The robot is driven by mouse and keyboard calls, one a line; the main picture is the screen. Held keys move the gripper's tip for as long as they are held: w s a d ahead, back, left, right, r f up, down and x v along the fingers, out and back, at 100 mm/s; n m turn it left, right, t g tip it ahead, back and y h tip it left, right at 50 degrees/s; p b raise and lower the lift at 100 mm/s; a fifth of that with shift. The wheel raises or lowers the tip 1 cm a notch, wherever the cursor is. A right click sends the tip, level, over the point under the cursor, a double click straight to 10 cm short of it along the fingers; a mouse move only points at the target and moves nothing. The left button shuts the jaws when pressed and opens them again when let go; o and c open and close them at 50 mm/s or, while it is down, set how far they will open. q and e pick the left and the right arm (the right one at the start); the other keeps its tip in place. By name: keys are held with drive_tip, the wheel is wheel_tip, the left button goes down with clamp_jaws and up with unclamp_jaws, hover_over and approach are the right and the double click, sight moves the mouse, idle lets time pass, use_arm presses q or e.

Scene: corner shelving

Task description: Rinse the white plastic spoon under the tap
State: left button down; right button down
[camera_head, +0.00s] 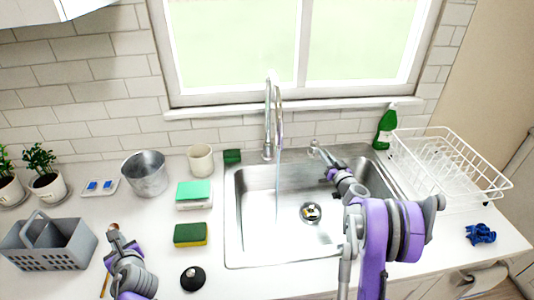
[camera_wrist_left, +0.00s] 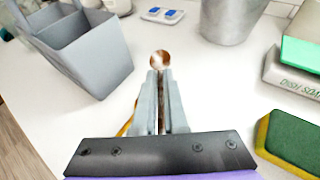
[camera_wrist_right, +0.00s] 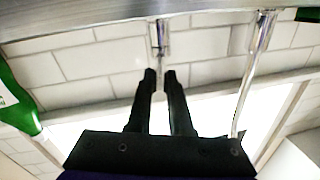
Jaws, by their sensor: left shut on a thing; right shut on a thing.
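My left gripper (camera_head: 114,236) is low over the counter at the left and is shut on a spoon. In the left wrist view the spoon's bowl (camera_wrist_left: 160,59) is brown with a pale patch and sticks out past the fingertips (camera_wrist_left: 160,76); its handle is mostly hidden between the fingers. The tall tap (camera_head: 268,120) stands behind the sink (camera_head: 250,245), and a thin water stream (camera_head: 277,190) falls from it. My right gripper (camera_head: 333,173) is over the back of the sink, shut on the metal tap lever (camera_head: 315,148), which also shows in the right wrist view (camera_wrist_right: 158,35).
A grey caddy (camera_head: 50,245), metal bucket (camera_head: 145,175), green-and-yellow sponge (camera_head: 190,234) and black round item (camera_head: 193,278) surround my left gripper. A white dish rack (camera_head: 450,170) and green bottle (camera_head: 385,127) stand right of the sink. The sink basin looks mostly empty.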

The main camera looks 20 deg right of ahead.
use_arm(q)
drive_tip(key=shift+w, duration=0.1)
use_arm(e)
drive_tip(key=shift+d+n+y, duration=0.2)
drive_tip(key=shift+n+y, duration=0.1)
drive_tip(key=c, duration=0.8)
unclamp_jaws()
drive_tip(key=shift+c, duration=0.2)
use_arm(q)
drive_tip(key=f+b, duration=0.1)
drive_tip(key=s+f, duration=0.1)
drive_tip(key=shift+f+b, duration=0.4)
use_arm(e)
drive_tip(key=s+a, duration=0.1)
drive_tip(key=s, duration=1.1)
drive_tip(key=shift+a, duration=0.3)
